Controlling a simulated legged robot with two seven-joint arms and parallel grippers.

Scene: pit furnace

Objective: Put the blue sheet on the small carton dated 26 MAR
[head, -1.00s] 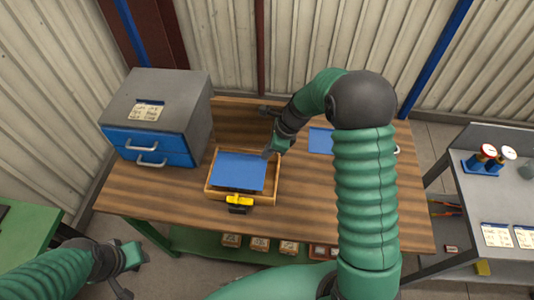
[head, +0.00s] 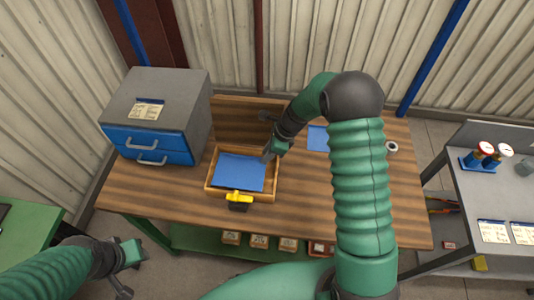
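A blue sheet (head: 238,173) lies in an open shallow wooden box (head: 211,188) on the workbench. A second blue piece (head: 317,138) lies on the bench behind my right arm, partly hidden by it. My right gripper (head: 268,155) is at the right edge of the sheet in the box; its fingertips are too small to tell whether they grip it. My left gripper (head: 138,271) is open and empty at the lower left, away from the bench. Several small cartons (head: 259,241) stand on the green lower shelf; their dates are too small to read.
A grey cabinet with blue drawers (head: 150,147) stands at the bench's left. A yellow and black catch (head: 239,198) is at the box front. A side table (head: 500,190) with gauges is at right. The bench (head: 165,190) has bare room left of the box.

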